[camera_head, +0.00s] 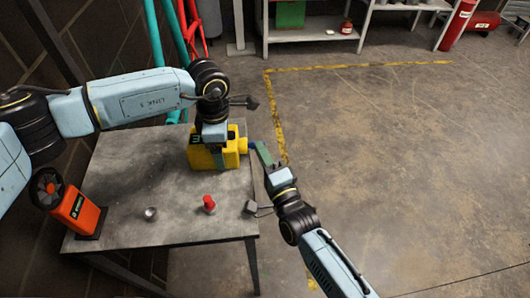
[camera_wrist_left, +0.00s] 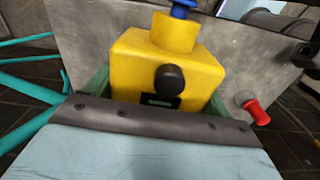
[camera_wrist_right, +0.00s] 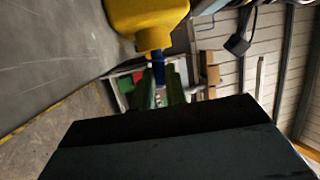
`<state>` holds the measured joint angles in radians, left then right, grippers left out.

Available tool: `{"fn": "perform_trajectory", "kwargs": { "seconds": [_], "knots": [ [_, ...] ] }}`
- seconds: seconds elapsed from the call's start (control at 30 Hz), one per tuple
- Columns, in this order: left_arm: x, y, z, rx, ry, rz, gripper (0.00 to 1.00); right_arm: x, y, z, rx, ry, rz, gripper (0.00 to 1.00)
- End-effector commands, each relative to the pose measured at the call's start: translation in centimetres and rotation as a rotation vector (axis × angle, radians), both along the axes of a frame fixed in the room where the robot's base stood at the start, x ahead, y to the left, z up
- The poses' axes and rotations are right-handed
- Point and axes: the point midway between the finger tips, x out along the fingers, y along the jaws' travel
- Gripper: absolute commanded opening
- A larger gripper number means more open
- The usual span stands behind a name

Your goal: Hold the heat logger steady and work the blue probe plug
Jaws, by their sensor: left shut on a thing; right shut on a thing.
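The heat logger (camera_head: 200,157) is a yellow box standing on the grey table near its right edge. In the left wrist view, the logger (camera_wrist_left: 135,60) shows a black knob and a yellow collar. My left gripper (camera_head: 219,157) comes from above and is shut on the logger's body. The blue probe plug (camera_head: 251,146) is at the collar on the logger's right side, and it also shows in the left wrist view (camera_wrist_left: 183,8). My right gripper (camera_head: 261,153) is shut on the plug (camera_wrist_right: 158,68), with its green fingers partly hiding it. How deep the plug sits is hidden.
On the table (camera_head: 125,180) are a red-topped piece (camera_head: 209,203), a small metal cup (camera_head: 151,214) and an orange device (camera_head: 78,210) at the left. A grey block (camera_head: 250,207) is at the table's right edge. The floor to the right is clear.

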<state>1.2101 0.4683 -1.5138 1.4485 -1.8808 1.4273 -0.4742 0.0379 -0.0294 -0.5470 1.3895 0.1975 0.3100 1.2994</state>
Motion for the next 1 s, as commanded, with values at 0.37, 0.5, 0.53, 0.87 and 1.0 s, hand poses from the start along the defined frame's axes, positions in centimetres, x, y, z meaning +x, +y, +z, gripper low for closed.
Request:
{"fn": "perform_trajectory", "kwargs": {
  "seconds": [0.37,0.5,0.53,0.87,1.0],
  "knots": [
    [0.0,-0.2,0.1,-0.005,-0.001,0.0,0.48,-0.1,1.0,0.0,0.0,0.0,0.002,0.0],
    [0.0,-0.2,0.1,-0.005,-0.001,-0.001,0.48,-0.1,1.0,0.0,-0.001,0.0,0.002,0.31],
    [0.0,-0.2,0.1,-0.004,0.0,-0.001,0.48,-0.1,1.0,0.0,-0.002,0.0,0.002,0.35],
    [0.0,-0.1,0.1,-0.003,-0.001,0.0,0.48,-0.2,0.8,0.0,-0.002,0.0,0.001,0.39],
    [0.0,-0.1,0.1,-0.002,-0.001,0.001,0.48,-1.4,0.1,-0.4,-0.002,0.002,0.001,0.39]
  ]
}}
